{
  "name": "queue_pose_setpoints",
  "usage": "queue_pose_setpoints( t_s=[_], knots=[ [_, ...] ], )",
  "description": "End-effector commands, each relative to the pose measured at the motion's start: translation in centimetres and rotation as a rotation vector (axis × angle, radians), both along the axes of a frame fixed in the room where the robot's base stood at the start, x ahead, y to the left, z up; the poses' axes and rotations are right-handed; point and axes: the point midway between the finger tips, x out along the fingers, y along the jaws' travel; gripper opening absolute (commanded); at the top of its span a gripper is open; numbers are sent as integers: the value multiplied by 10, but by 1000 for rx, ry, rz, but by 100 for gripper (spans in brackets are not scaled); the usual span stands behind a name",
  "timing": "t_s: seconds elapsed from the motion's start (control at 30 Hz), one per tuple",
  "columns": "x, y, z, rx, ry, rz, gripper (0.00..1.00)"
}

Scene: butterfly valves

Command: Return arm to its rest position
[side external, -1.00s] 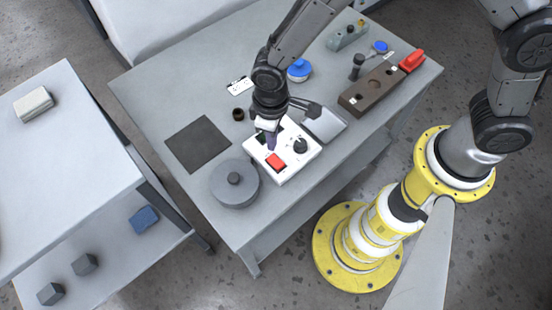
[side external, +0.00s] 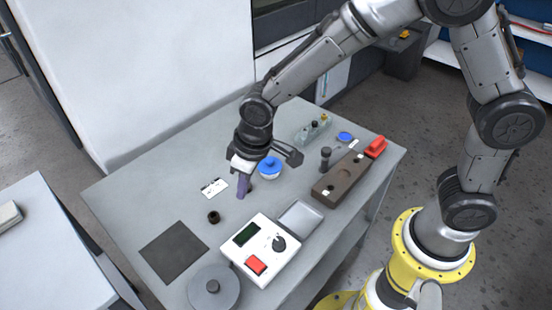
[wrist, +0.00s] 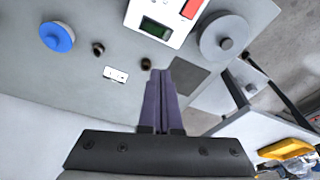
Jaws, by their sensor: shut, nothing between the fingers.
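My gripper (side external: 242,190) has purple fingers pointing down, above the grey worktable (side external: 130,200), behind the white control box (side external: 260,247). In the wrist view the fingers (wrist: 161,78) are together with nothing between them. The control box carries a red switch, a dark display and a black knob; it also shows at the top of the wrist view (wrist: 150,27). The gripper is apart from the box. Its height above the table is hard to tell.
Around the gripper are a white label card (side external: 214,187), a small dark ring (side external: 213,217) and a blue-topped part (side external: 270,168). A brown block (side external: 338,180), red part (side external: 376,147), dark mat (side external: 172,250) and grey disc (side external: 213,288) also lie on the table.

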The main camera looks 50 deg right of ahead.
Motion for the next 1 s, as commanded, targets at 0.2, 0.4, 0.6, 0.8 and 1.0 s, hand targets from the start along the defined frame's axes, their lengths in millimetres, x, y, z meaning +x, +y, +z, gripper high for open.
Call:
queue_pose_setpoints(
  t_s=[0.2,0.4,0.6,0.8,1.0],
  knots=[
    [-9,-78,108,69,-177,-163,0],
    [-61,-141,170,86,-302,-283,0],
    [-134,-181,191,74,-381,-373,0],
    [-191,-191,170,45,-348,-384,0],
    [-203,-191,157,25,-280,-363,0]
  ],
)
